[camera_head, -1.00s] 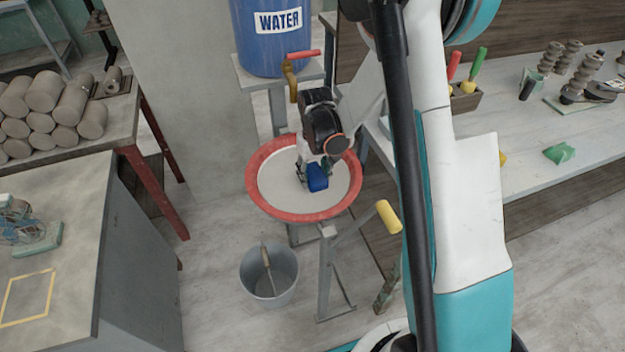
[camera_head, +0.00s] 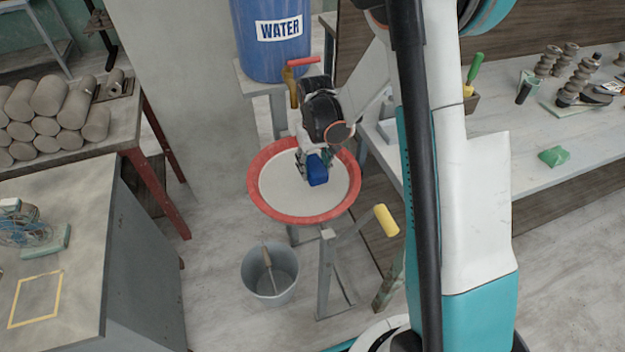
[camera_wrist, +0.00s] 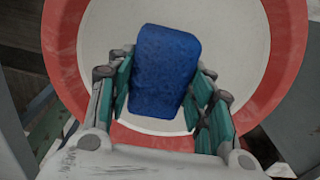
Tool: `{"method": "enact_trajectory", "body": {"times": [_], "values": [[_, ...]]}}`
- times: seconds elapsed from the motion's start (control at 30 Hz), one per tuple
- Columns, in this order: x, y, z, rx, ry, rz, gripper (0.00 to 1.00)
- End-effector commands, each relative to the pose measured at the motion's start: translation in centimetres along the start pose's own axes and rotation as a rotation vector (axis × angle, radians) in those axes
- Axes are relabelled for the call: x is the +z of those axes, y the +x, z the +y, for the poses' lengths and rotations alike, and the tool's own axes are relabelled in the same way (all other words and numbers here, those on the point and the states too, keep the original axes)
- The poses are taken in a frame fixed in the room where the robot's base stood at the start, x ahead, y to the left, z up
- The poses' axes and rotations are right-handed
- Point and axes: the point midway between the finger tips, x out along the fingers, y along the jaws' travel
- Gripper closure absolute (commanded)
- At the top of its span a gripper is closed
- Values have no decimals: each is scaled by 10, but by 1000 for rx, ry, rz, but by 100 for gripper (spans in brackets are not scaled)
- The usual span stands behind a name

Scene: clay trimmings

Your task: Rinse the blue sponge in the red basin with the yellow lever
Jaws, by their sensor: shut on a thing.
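The blue sponge (camera_head: 317,170) is between the fingers of my gripper (camera_head: 311,160), over the pale inside of the red basin (camera_head: 262,203). In the wrist view the sponge (camera_wrist: 165,70) is gripped between the teal finger pads of my gripper (camera_wrist: 160,105), with the basin's red rim (camera_wrist: 290,50) around it. I cannot tell whether the sponge touches the basin floor. The yellow lever (camera_head: 386,220) sticks out at the lower right of the basin, on the grey stand, with nothing touching it.
A blue water barrel (camera_head: 270,45) with a red-handled brass tap (camera_head: 291,85) stands behind the basin. A grey bucket (camera_head: 270,275) stands on the floor below. A workbench (camera_head: 500,150) is at right, a table with clay rolls (camera_head: 50,110) at left.

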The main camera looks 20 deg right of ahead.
Motion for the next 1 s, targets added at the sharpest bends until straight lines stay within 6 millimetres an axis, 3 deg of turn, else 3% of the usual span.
{"method": "enact_trajectory", "body": {"times": [0.5,1.0], "values": [[0,-39,0,0,0,0,72],[0,-41,0,0,0,0,72]]}}
